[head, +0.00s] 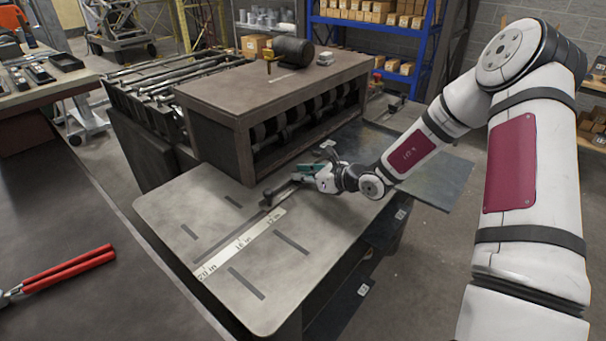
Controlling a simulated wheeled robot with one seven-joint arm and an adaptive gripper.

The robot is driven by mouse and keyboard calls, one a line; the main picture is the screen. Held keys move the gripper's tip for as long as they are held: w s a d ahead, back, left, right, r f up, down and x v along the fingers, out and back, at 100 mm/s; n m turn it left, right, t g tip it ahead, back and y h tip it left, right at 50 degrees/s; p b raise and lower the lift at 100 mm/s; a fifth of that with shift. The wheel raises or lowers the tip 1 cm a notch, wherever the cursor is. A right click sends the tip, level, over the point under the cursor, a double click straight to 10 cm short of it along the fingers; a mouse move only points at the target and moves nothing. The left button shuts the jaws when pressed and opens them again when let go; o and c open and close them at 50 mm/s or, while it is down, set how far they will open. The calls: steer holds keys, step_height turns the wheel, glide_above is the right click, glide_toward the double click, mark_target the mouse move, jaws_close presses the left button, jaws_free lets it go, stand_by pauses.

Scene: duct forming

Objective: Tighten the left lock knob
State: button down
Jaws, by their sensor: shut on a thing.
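My gripper (301,178) is low over the grey metal table (170,208), in front of the roller machine. It is shut at the inner end of a short dark bar (279,192) that lies by the printed inch scale (240,245). The left lock knob is not clearly visible. It appears to be between my fingers, which hide it at this size. I cannot tell how far it is turned.
The brown roller machine (213,108) stands just behind my gripper, with a dark motor (293,50) on top. A bench at left holds red-handled snips (68,269). The table's front half is clear apart from slots. A blue shelf (375,22) stands behind.

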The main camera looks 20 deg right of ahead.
steer(key=shift+s+a, duration=0.2)
steer(key=shift+a, duration=0.2)
steer(key=c, duration=1.7)
jaws_free()
steer(key=shift+d, duration=0.2)
steer(key=v, duration=1.2)
steer(key=shift+a, duration=0.15)
